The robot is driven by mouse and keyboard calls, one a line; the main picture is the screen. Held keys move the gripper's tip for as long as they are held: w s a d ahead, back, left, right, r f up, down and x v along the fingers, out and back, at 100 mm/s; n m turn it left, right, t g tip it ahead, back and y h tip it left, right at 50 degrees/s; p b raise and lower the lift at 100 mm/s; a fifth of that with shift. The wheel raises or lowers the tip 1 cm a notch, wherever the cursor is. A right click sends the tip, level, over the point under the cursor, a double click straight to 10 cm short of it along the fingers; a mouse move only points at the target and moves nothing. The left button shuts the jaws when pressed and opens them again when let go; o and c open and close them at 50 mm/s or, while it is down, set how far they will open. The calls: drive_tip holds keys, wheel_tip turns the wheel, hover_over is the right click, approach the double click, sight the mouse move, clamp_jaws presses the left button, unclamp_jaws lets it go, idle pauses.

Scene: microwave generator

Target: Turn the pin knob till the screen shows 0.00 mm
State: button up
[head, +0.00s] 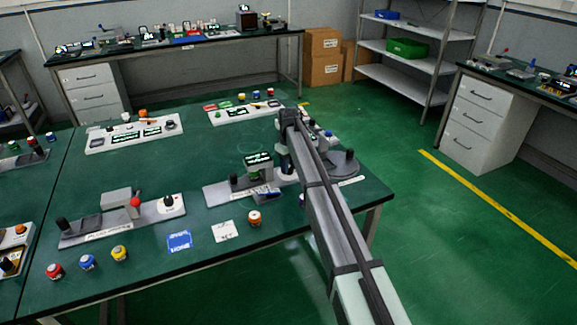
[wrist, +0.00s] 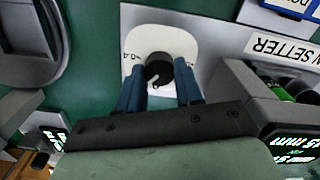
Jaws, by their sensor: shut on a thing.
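The black pin knob (wrist: 158,70) with a pale pointer mark sits on a white dial plate (wrist: 135,18) in the wrist view. Printed 0.4 marks flank it. My gripper (wrist: 160,88) is shut on the knob, one blue finger on each side. In the head view my gripper (head: 287,163) is over the right part of the pin setter, and the knob is hidden there. The green lit screen (head: 258,160) stands left of my gripper. It shows partly at the right edge of the wrist view (wrist: 292,147), upside down and cut off, so I cannot read its value.
A grey round part (head: 343,163) stands close to the right of my gripper. A pale console (head: 135,133) and another device (head: 120,218) are further left.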

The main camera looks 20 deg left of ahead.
drive_tip(key=m, duration=0.6)
drive_tip(key=shift+m, duration=0.3)
idle(0.5)
drive_tip(key=o, duration=1)
drive_tip(key=shift+o, duration=0.2)
drive_tip(key=shift+r, duration=0.15)
wheel_tip(320, 180, up, 14)
drive_tip(key=shift+f, duration=0.2)
